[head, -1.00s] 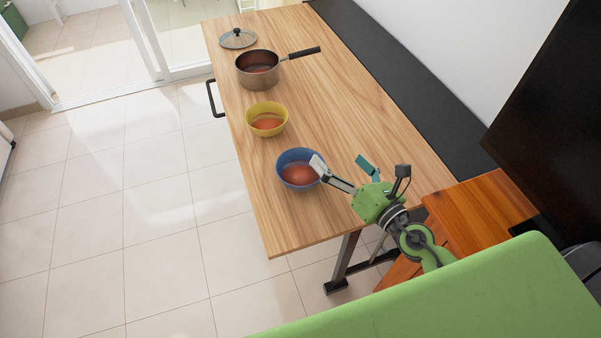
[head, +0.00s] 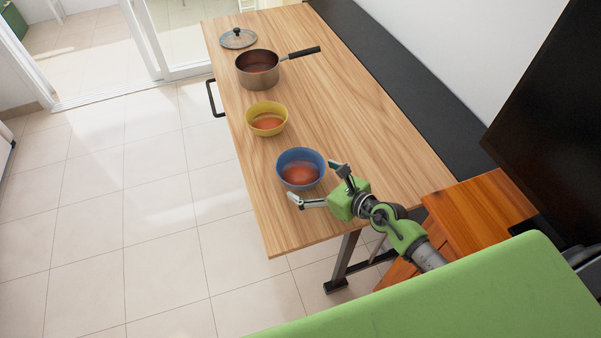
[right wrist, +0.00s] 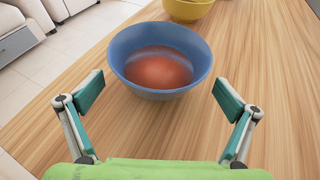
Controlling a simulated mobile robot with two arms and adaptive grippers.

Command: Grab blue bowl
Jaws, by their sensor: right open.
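The blue bowl (head: 301,178), reddish inside, stands upright on the wooden table near its front end in the head view. In the right wrist view the blue bowl (right wrist: 160,88) sits ahead of and between the spread fingers. My right gripper (head: 317,185) is open and empty, its fingers pointing at the bowl from the near side. In the right wrist view the right gripper (right wrist: 158,92) has a finger on either side, with wood visible between each and the bowl. My left gripper is not in view.
A yellow bowl (head: 267,128) stands just beyond the blue one on the table (head: 350,130). Farther back are a saucepan (head: 258,82) with a black handle and a glass lid (head: 238,39). A dark bench (head: 395,85) runs along the wall.

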